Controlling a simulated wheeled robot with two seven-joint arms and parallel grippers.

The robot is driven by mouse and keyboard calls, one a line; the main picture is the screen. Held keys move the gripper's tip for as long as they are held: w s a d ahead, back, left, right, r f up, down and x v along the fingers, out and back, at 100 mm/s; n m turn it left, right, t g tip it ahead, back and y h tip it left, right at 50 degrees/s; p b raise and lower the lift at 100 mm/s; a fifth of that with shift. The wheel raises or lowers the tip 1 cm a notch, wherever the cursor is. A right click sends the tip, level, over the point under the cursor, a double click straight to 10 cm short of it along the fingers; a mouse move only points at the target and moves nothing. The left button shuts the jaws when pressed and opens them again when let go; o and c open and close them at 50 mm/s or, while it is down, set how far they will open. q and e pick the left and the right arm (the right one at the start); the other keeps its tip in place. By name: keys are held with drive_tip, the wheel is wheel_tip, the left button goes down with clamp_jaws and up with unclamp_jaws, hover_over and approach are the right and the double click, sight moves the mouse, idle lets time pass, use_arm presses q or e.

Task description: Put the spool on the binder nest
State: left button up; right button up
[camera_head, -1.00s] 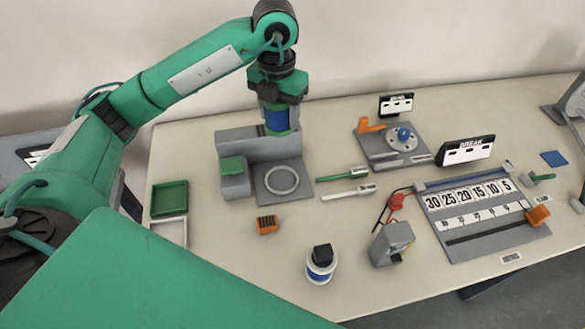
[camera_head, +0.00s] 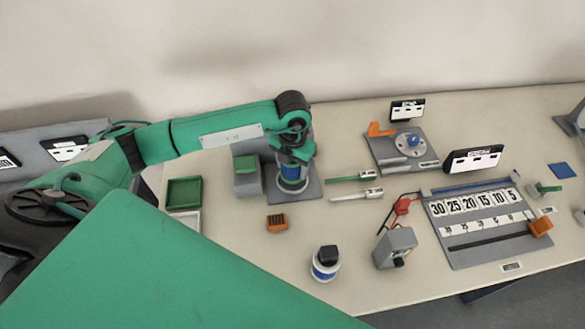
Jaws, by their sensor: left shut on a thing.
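My left gripper (camera_head: 293,163) points down and is shut on the spool (camera_head: 291,175), which shows green and blue bands. A pale rim shows around the spool's foot. I cannot tell whether the spool rests on the nest or hangs just above it. The gripper and arm hide part of the nest. My right gripper is not in view.
A green tray (camera_head: 184,192) and an orange block (camera_head: 277,222) are near the nest. A blue-and-white round item with a black top (camera_head: 326,262) stands in front. Green and white tools (camera_head: 355,179) lie right of the nest. A numbered board (camera_head: 480,215) is farther right.

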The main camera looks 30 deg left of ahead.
use_arm(q)
wheel_tip(320, 180, down, 2)
drive_tip(key=shift+f, duration=0.15)
drive_tip(key=shift+f, duration=0.25)
drive_tip(key=o, duration=1.1)
drive_tip(key=shift+r, duration=0.1)
